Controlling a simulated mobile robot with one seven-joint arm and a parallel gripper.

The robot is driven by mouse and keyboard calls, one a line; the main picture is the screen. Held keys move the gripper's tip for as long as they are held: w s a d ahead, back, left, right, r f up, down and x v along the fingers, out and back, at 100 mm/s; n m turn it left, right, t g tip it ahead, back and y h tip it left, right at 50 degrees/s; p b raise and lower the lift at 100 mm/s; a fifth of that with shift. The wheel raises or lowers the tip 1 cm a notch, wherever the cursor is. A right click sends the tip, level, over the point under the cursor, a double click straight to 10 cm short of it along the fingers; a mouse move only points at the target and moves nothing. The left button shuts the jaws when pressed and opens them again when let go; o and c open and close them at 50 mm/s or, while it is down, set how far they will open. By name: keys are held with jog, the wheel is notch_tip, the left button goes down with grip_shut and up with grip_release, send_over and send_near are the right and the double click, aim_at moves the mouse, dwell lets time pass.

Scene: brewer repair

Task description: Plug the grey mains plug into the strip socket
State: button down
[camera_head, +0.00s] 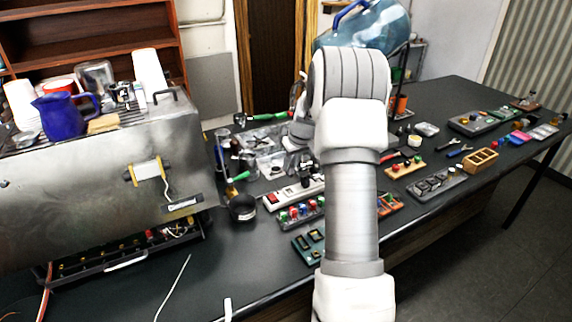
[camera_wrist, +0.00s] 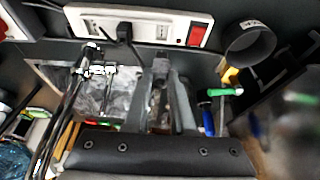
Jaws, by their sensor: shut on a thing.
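The white power strip (camera_wrist: 90,22) crosses the top of the wrist view, with a red switch (camera_wrist: 197,36) at its right end. A black plug (camera_wrist: 124,32) with a dark cable sits in one of its sockets. In the head view the strip (camera_head: 296,195) lies on the bench, partly behind my arm. My gripper (camera_wrist: 164,76) is shut on the small grey plug (camera_wrist: 160,66), which is mostly hidden between the fingertips. The plug appears just below the strip's edge in the wrist view. I cannot tell its height or whether it touches the strip.
A dark round cup (camera_wrist: 250,46) stands right of the strip in the wrist view. A green-handled tool (camera_wrist: 225,92) and a clear bag or tray (camera_wrist: 98,88) lie around the gripper. The steel brewer (camera_head: 95,185) stands at left. Small part trays (camera_head: 308,247) crowd the bench beside my arm.

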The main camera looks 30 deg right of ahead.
aim_at(292, 174)
jog(key=shift+f+b, duration=1.3)
jog(key=shift+f, duration=1.75)
jog(key=shift+w+r, duration=0.1)
jog(key=shift+r, duration=0.05)
jog(key=shift+f+b, duration=0.8)
jog(key=shift+b, duration=0.75)
dwell(0.4)
jog(key=c, duration=0.7)
grip_release()
jog(key=v, duration=1.7)
jog(key=shift+r, duration=0.3)
